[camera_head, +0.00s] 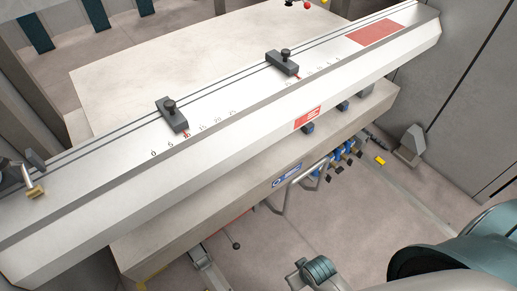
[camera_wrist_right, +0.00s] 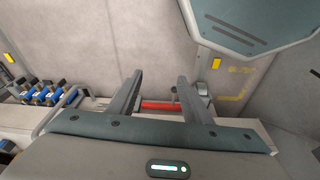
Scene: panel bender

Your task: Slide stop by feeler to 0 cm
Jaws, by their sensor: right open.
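In the head view a long pale beam (camera_head: 90,183) with two grooves runs from lower left to upper right. A dark stop (camera_head: 172,115) with a black knob sits on it, with a red mark by the scale near 10. A second dark stop (camera_head: 283,63) sits farther up to the right, also by a red mark. The feeler (camera_head: 35,189), with a brass tip, is at the beam's left end. The 0 mark (camera_head: 153,153) lies between the feeler and the nearer stop. My right gripper (camera_wrist_right: 160,77) is open and empty in its wrist view, away from both stops. My left gripper is out of view.
Blue valves (camera_head: 343,157) and a bent grey handle (camera_head: 289,191) stick out below the beam. A red plate (camera_head: 376,32) lies at the beam's far right. A grey wall (camera_head: 465,90) stands at the right. Bare floor (camera_head: 400,205) lies in front.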

